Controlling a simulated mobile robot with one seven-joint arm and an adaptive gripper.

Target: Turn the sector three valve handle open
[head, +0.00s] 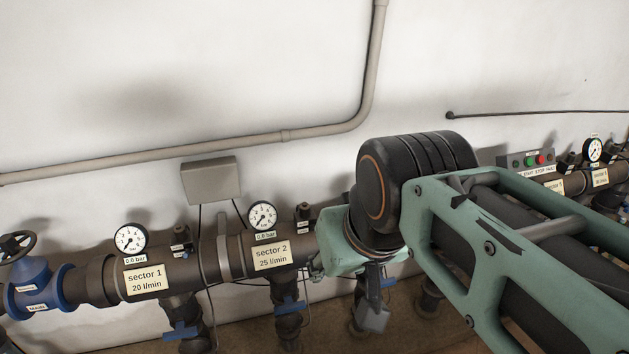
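The sector three label is hidden behind my arm. A blue valve handle (388,283), in the place to the right of sector 2, shows partly just below my wrist. My gripper (373,317) seems to be the grey piece pointing down beside this handle. Its fingers do not show clearly, so I cannot tell whether it is open or touches the handle. The handle's full angle is hidden too.
The sector 1 handle (181,331) and sector 2 handle (290,307) are blue and close by on the left. Gauges reading 0.0 bar, a blue main valve (38,285) and a button box (527,161) line the manifold. The white wall above holds a conduit (230,140).

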